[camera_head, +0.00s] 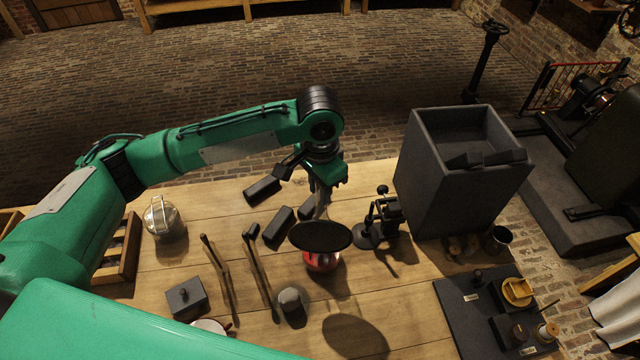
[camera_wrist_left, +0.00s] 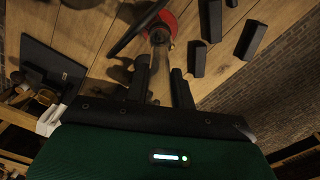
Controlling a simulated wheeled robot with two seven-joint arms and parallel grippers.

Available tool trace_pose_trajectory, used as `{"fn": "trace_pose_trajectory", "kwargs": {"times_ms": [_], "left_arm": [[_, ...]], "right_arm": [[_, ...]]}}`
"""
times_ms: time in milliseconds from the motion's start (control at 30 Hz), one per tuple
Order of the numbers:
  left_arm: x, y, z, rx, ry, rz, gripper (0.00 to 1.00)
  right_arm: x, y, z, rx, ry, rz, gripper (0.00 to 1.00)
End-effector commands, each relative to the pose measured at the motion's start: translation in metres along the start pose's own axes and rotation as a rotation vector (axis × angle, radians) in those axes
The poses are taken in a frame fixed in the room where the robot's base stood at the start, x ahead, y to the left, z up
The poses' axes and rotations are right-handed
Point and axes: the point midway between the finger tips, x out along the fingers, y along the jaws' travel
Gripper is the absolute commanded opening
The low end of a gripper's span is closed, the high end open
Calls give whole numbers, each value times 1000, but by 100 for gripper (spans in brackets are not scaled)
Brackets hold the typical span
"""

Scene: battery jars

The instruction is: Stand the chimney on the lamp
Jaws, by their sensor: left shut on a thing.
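My left gripper (camera_head: 322,192) reaches down over the table from the back, its fingers shut on what looks like a pale, see-through chimney (camera_wrist_left: 161,48). The chimney is hard to make out and partly hidden between the fingers. The red lamp (camera_head: 322,263) stands on the table just in front of the gripper; its red body also shows past the fingertips in the left wrist view (camera_wrist_left: 168,22). A dark round disc (camera_head: 320,236) hides the lamp's top in the head view. I cannot tell whether the chimney touches the lamp. My right gripper is not in view.
A black stand (camera_head: 388,215) is close right of the lamp, and a tall grey tank (camera_head: 440,185) is behind it. A dark mat (camera_head: 465,325) with small parts is front right.

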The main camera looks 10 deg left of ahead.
Motion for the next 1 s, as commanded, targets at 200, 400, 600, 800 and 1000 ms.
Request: {"fn": "trace_pose_trajectory", "kwargs": {"times_ms": [200,400,600,800,1000], "left_arm": [[1,0,0,-1,0,0,2],[2,0,0,-1,1,0,46],[2,0,0,-1,1,0,46],[-7,0,-1,-1,3,-1,46],[-45,0,-1,0,6,-3,46]], "right_arm": [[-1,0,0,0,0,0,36],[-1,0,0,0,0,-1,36],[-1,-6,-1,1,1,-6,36],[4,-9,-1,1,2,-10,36],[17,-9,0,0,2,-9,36]]}}
